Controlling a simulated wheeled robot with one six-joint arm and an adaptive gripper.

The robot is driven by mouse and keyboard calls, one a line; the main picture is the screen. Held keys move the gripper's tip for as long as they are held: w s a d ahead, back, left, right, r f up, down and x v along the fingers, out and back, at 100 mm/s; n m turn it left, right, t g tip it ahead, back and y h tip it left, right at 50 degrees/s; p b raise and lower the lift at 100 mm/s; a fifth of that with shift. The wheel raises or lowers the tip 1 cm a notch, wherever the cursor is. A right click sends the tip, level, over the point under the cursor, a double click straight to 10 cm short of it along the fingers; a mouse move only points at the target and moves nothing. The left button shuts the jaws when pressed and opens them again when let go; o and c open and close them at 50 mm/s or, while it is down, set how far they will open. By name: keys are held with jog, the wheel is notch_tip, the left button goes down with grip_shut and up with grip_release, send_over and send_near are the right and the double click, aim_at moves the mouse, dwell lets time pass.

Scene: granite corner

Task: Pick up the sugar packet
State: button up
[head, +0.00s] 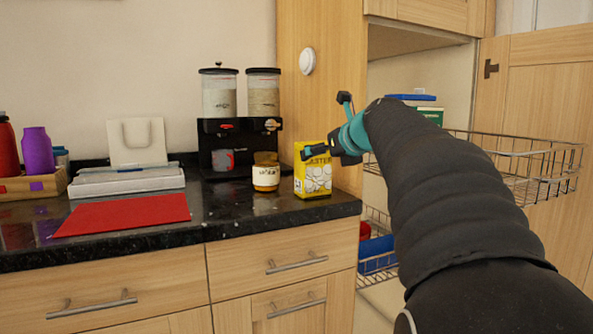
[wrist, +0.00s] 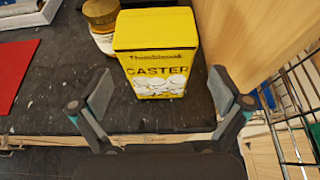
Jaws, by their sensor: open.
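The sugar packet is a yellow box marked "CASTER" (head: 313,178), standing upright on the dark granite counter near its right end. In the wrist view the packet (wrist: 156,50) shows its top and printed front, just beyond and between the fingers. My gripper (head: 328,150) is by the packet's upper part in the head view, covering a bit of its top. In the wrist view my gripper (wrist: 160,100) is open, with one finger to each side of the packet's lower front. Nothing is held between the fingers.
A jar with a brown lid (head: 266,173) stands just left of the packet. A double dispenser (head: 240,120) is behind. A red mat (head: 125,214) lies to the left. At right are a wooden panel (wrist: 233,35), wire baskets (head: 530,165) and an open cabinet door (head: 540,110).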

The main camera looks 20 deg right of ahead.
aim_at(313, 160)
jog(key=shift+x, duration=3.15)
jog(key=shift+a+f, duration=0.15)
jog(key=c, duration=1.3)
jog(key=shift+c, duration=0.6)
